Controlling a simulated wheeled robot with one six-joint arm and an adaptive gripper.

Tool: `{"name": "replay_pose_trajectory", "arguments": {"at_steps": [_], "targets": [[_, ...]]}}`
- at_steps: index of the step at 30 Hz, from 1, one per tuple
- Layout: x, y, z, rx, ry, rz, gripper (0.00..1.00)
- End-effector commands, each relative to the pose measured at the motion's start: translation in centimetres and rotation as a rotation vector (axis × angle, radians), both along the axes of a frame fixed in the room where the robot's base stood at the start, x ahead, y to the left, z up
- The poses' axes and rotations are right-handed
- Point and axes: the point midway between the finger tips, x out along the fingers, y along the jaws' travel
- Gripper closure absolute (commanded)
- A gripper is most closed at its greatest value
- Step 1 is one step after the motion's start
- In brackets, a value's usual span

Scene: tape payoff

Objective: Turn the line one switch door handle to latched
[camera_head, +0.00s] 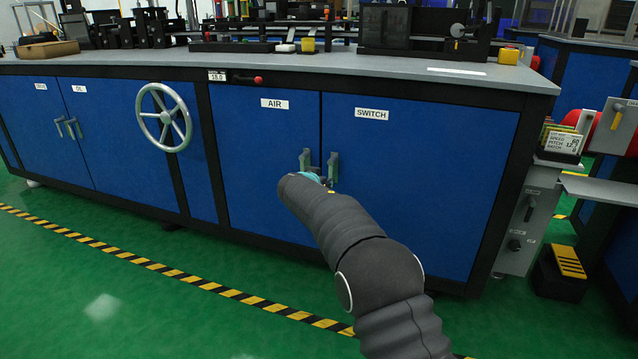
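The blue switch door (420,180) is the right one of a pair under the grey bench top, with a white SWITCH label (371,113). Its grey handle (333,166) is near the door's left edge and looks about upright. My arm reaches up from the bottom right, and my gripper (322,181) is at the handle's lower end. The arm's dark wrist hides most of the gripper. I cannot tell whether its fingers touch the handle, or whether they are open or shut.
The AIR door's handle (305,160) is close on the left of the switch handle. A grey handwheel (164,117) sticks out farther left. A grey control box (526,225) stands at the right end. The green floor (110,300) in front is clear, with a striped tape line.

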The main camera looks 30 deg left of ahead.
Motion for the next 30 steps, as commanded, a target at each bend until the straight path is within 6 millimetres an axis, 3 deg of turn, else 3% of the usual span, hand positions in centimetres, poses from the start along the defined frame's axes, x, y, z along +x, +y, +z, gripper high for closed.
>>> {"name": "replay_pose_trajectory", "arguments": {"at_steps": [9,30], "targets": [[-2.5,-0.4,1.0,0.0,0.001,0.0,0.58],[-2.7,-0.5,1.1,-0.057,-0.01,0.022,0.58]]}}
